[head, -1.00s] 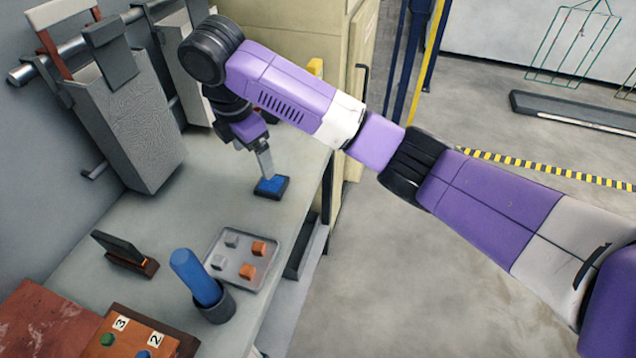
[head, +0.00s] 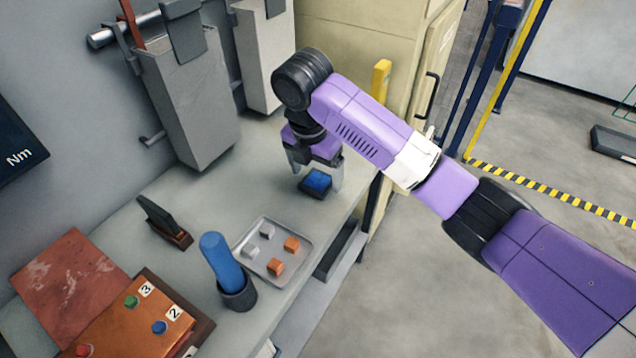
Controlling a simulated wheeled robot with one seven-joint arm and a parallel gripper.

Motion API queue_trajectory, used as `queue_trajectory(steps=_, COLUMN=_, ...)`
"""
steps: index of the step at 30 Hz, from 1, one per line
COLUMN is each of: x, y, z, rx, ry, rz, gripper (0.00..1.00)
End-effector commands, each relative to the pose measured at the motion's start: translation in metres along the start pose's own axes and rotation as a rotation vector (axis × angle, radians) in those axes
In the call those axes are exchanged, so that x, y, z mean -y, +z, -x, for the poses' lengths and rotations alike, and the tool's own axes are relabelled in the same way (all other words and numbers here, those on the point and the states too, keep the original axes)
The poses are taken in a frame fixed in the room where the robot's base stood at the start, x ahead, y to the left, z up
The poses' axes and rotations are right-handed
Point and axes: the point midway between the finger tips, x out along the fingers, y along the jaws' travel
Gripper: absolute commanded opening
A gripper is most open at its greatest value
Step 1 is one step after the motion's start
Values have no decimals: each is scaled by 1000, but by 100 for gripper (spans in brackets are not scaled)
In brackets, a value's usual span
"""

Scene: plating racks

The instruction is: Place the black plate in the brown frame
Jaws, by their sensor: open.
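The black plate (head: 161,215) stands tilted in a small brown frame (head: 184,240) on the bench, left of the metal tray. Its lower edge is hidden in the frame, so I cannot tell how fully it is seated. My gripper (head: 315,177) is open and points down at the far right part of the bench. Its two fingers are spread over a small black block with a blue top (head: 317,183). I cannot tell whether they touch it. Nothing shows held in the gripper, which is well apart from the black plate and the brown frame.
A metal tray (head: 252,282) holds several small blocks. A blue cylinder (head: 220,258) leans in a dark cup nearby. A numbered button panel (head: 130,325) is at the front left. Grey tanks (head: 190,100) hang at the back wall. Bench between plate and gripper is clear.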

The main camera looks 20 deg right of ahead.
Motion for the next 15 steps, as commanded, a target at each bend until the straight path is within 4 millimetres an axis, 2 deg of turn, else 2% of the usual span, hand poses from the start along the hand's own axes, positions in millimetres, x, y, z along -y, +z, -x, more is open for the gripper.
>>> queue_trajectory(steps=3, x=1, y=1, z=-14, rx=0, ry=-2, rz=-1, gripper=85)
queue_trajectory(steps=10, x=1, y=1, z=-17, rx=1, ry=0, rz=-1, gripper=85)
queue_trajectory(steps=11, x=1, y=1, z=-17, rx=1, ry=0, rz=-1, gripper=82)
queue_trajectory(steps=15, x=1, y=1, z=-16, rx=1, ry=0, rz=-1, gripper=54)
